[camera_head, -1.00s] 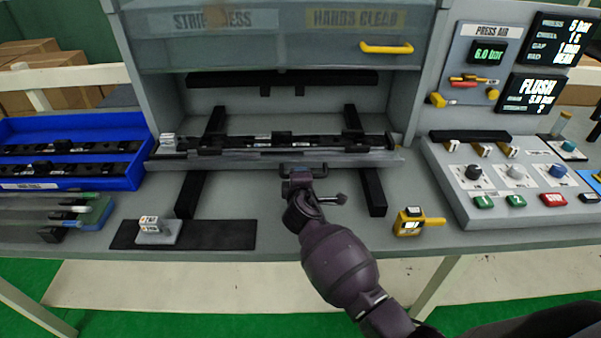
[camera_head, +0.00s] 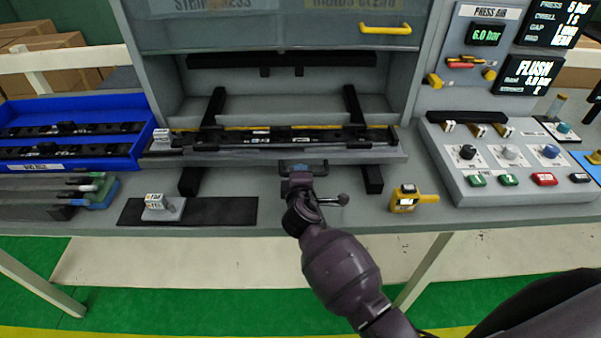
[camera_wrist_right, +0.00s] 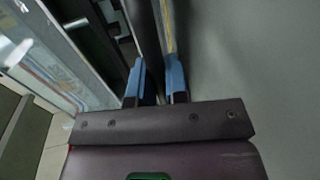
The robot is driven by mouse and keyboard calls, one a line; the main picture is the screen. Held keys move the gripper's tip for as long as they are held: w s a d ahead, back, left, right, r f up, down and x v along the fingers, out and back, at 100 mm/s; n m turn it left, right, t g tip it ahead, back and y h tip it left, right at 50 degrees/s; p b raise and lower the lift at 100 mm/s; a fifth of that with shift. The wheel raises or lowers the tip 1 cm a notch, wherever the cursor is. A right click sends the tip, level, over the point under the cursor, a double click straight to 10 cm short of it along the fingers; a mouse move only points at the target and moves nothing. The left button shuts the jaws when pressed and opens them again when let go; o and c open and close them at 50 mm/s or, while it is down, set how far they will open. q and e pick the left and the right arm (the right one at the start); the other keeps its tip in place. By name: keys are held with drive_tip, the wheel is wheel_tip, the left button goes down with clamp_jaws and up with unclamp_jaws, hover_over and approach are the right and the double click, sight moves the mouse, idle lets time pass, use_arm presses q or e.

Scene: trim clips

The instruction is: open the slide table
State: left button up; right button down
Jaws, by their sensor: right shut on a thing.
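The slide table (camera_head: 330,158) is a grey plate in the press opening, carrying a long black trim strip (camera_head: 280,140). It lies over two black rails (camera_head: 372,180), whose front ends show on my side. A dark handle (camera_head: 318,169) is at the middle of its front edge. My right gripper (camera_head: 298,178) is at this handle. In the right wrist view its blue-tipped fingers (camera_wrist_right: 159,84) are close on either side of a dark bar. The fingers hide part of the grip. My left gripper is not in view.
A blue bin (camera_head: 75,165) of trim strips stands left. A black mat (camera_head: 215,212) with a small labelled block (camera_head: 160,208) lies in front. A yellow device (camera_head: 408,199) is right of my wrist, then the button panel (camera_head: 520,185). The press guard (camera_head: 270,30) is raised above.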

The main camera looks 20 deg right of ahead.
drive_tip(key=c, duration=1.1)
unclamp_jaws()
drive_tip(key=shift+c, duration=0.2)
drive_tip(key=shift+s, duration=0.1)
drive_tip(key=v, duration=1)
drive_tip(key=shift+s+a, duration=0.2)
drive_tip(key=shift+s, duration=0.1)
